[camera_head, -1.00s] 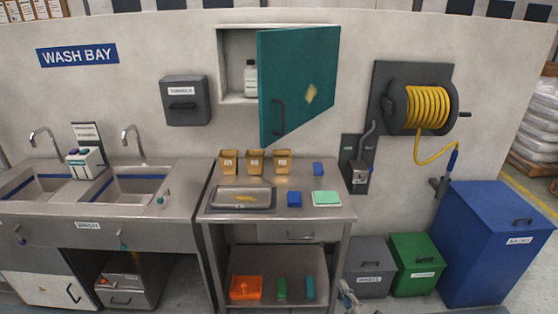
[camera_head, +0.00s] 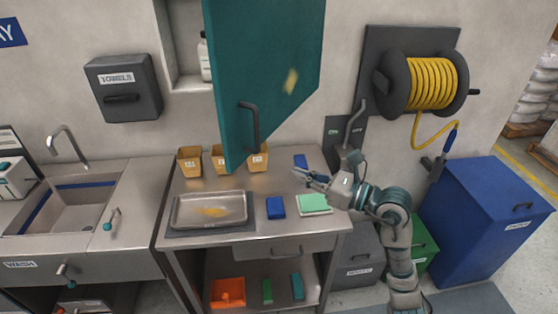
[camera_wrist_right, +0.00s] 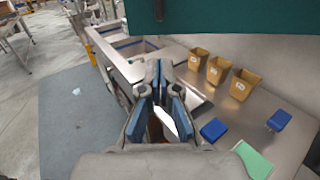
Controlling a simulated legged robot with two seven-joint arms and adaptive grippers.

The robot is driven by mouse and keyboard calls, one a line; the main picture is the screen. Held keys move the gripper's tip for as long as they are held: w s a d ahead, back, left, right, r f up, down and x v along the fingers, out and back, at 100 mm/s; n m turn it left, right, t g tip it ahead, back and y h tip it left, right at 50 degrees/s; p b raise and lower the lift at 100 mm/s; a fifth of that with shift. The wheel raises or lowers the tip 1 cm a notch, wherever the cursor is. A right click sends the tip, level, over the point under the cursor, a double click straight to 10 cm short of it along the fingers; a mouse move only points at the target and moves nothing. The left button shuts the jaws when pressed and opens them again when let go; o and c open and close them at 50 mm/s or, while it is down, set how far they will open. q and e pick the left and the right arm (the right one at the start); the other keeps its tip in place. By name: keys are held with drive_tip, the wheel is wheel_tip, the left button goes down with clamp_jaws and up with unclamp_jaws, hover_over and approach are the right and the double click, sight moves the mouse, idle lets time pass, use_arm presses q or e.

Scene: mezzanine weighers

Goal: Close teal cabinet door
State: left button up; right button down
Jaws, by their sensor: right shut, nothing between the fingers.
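The teal cabinet door (camera_head: 265,75) hangs open on the wall cabinet (camera_head: 182,60), swung out toward me, with a dark bar handle (camera_head: 250,127) on its face. A white bottle (camera_head: 206,58) shows partly inside the cabinet; the door hides the rest of the inside. My right gripper (camera_head: 308,175) is over the right part of the steel table, below and to the right of the door, apart from it. Its fingers (camera_wrist_right: 165,92) are shut and empty in the right wrist view, where the door's lower part (camera_wrist_right: 225,18) shows at the top. My left gripper is not in view.
The steel table (camera_head: 185,237) holds a metal tray (camera_head: 210,211), tan cups (camera_head: 190,160), blue blocks (camera_head: 276,207) and a green pad (camera_head: 314,204). A hose reel (camera_head: 425,83) is on the wall at right. A grey towel box (camera_head: 123,88) is left of the cabinet.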

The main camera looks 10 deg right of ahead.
drive_tip(key=p, duration=0.1)
approach(245, 157)
drive_tip(key=x, duration=0.3)
drive_tip(key=p+x, duration=0.1)
drive_tip(key=x, duration=0.2)
drive_tip(key=shift+s+a+r, duration=0.15)
drive_tip(key=shift+a+r, duration=0.05)
drive_tip(key=shift+w+a, duration=0.3)
drive_tip(key=shift+a, duration=0.25)
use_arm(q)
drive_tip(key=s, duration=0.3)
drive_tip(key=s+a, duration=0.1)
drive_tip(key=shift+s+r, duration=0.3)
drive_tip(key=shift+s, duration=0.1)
use_arm(e)
drive_tip(key=shift+w+f, duration=0.1)
drive_tip(key=shift+d, duration=0.15)
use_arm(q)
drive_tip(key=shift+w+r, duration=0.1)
use_arm(e)
drive_tip(key=shift+d, duration=0.1)
